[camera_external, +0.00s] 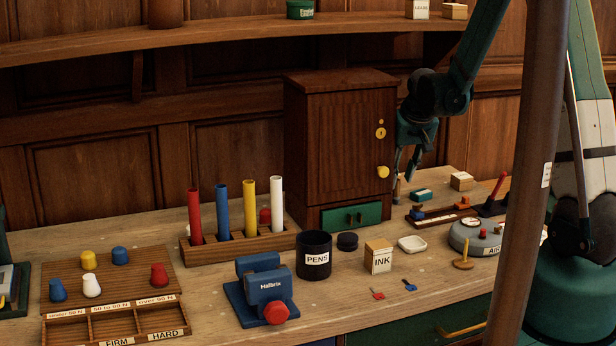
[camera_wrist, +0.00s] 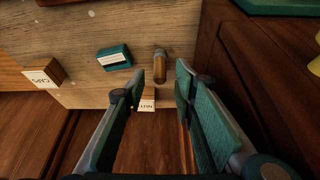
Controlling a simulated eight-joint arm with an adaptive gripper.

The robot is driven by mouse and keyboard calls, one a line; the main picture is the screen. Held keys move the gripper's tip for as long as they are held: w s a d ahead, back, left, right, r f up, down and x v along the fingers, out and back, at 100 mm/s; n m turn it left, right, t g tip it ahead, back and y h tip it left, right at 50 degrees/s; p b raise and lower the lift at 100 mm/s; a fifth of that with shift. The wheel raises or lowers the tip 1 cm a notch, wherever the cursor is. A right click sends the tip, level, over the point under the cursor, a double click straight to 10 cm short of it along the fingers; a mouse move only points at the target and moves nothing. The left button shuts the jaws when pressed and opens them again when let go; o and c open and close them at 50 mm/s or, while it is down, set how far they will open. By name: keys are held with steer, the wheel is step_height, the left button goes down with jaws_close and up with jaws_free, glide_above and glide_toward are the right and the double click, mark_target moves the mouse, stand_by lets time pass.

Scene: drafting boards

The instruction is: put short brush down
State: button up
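My gripper (camera_external: 402,172) points down over the back right of the bench, beside the tall wooden cabinet. In the wrist view its two fingers (camera_wrist: 161,76) stand apart, with a visible gap between the tips. A small brown upright cylinder (camera_wrist: 159,66), which looks like the short brush, stands on the bench top between and just beyond the tips. It seems clear of both fingers. In the external view a thin brown piece (camera_external: 396,188) shows just below the fingertips; its details are too small to tell.
The cabinet (camera_external: 340,145) stands close left of my gripper. A teal block (camera_external: 424,195) and a small wooden box (camera_external: 461,181) lie to the right. A labelled box (camera_wrist: 147,106) sits near the fingers in the wrist view. A dark pole (camera_external: 535,150) partly blocks the external view.

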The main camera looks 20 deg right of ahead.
steer(key=shift+v, duration=1.55)
steer(key=shift+s+r, duration=0.1)
steer(key=shift+s+a+r+t+b, duration=0.6)
steer(key=shift+s+r+b, duration=0.85)
steer(key=shift+s+r, duration=2.25)
steer(key=s+a+f+b, duration=0.2)
steer(key=s+b, duration=0.4)
steer(key=s, duration=0.2)
steer(key=s+a+f+t+b, duration=0.1)
steer(key=s+a+f+b, duration=0.1)
steer(key=s+b, duration=0.5)
steer(key=s+a+f+b, duration=0.2)
steer(key=s+f+b, duration=0.2)
steer(key=s, duration=0.6)
steer(key=b, duration=0.2)
steer(key=shift+f+n+b, duration=0.2)
steer(key=shift+n+b, duration=0.2)
